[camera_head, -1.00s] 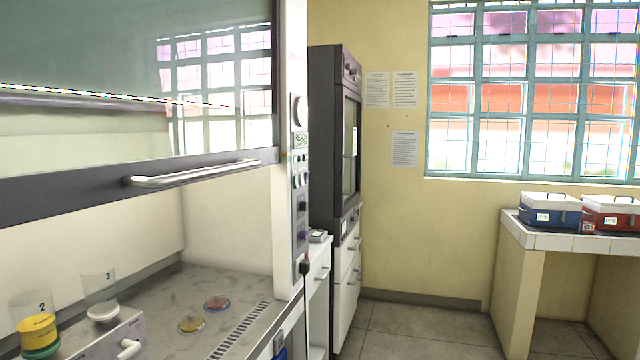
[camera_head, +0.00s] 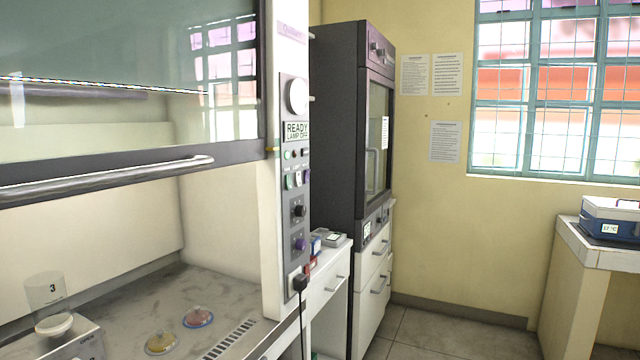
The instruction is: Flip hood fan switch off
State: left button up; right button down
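The fume hood (camera_head: 130,165) fills the left side, its sash raised part way with a long handle along the lower edge. Its grey control panel (camera_head: 296,180) is on the front right post. Neither of my grippers is in view.
A black plug and cord (camera_head: 300,284) hang below the panel. A white side cabinet (camera_head: 328,290) and a dark tall cabinet (camera_head: 340,130) stand beyond. Open floor lies before the right bench (camera_head: 590,250).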

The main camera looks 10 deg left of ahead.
aim_at(289, 186)
jog(key=i+l, duration=0.85)
jog(key=u, duration=1.75)
